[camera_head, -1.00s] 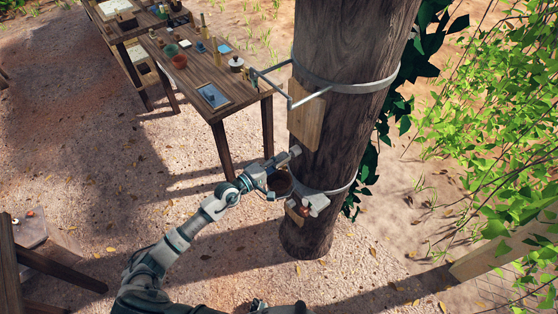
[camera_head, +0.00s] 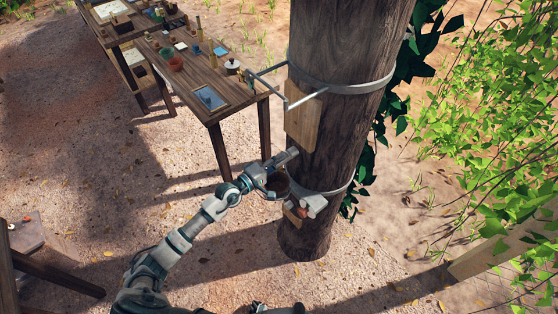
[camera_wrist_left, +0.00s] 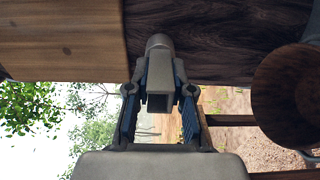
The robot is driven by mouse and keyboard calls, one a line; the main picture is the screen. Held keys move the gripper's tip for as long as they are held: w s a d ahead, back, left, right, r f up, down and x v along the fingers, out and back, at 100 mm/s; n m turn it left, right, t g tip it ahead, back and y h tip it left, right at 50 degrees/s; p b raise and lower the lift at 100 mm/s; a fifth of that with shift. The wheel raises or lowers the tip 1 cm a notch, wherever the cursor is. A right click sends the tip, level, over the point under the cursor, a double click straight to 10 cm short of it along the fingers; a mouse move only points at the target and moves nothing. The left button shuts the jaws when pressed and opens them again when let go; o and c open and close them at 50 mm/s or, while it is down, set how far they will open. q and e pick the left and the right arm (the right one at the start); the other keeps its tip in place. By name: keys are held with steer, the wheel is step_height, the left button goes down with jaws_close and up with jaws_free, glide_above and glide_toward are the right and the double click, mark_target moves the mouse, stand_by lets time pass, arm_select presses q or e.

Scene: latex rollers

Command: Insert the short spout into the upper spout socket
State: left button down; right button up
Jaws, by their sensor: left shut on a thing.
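My left gripper (camera_head: 272,168) is shut on the short spout (camera_head: 286,156), a small grey piece pointing up and right at the tree trunk (camera_head: 330,140). In the left wrist view the spout (camera_wrist_left: 158,103) is an open channel between the fingers (camera_wrist_left: 158,90) of my gripper. Its rounded far end lies against the dark bark in the picture. I cannot tell whether it touches or enters the trunk. The upper spout socket does not show clearly; the spout and gripper may cover it. My right gripper is not clearly visible.
A wooden board (camera_head: 303,112) and a metal hoop (camera_head: 345,88) sit on the trunk above the spout. A dark cup (camera_head: 278,184) hangs just below my gripper, and a pale grey fitting (camera_head: 314,204) is at the lower hoop. A cluttered table (camera_head: 235,95) stands behind left.

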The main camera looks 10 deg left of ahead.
arm_select(q)
steer(key=c, duration=0.9)
jaws_free()
steer(key=shift+c, duration=0.2)
steer(key=v, duration=1.2)
steer(key=shift+f, duration=0.15)
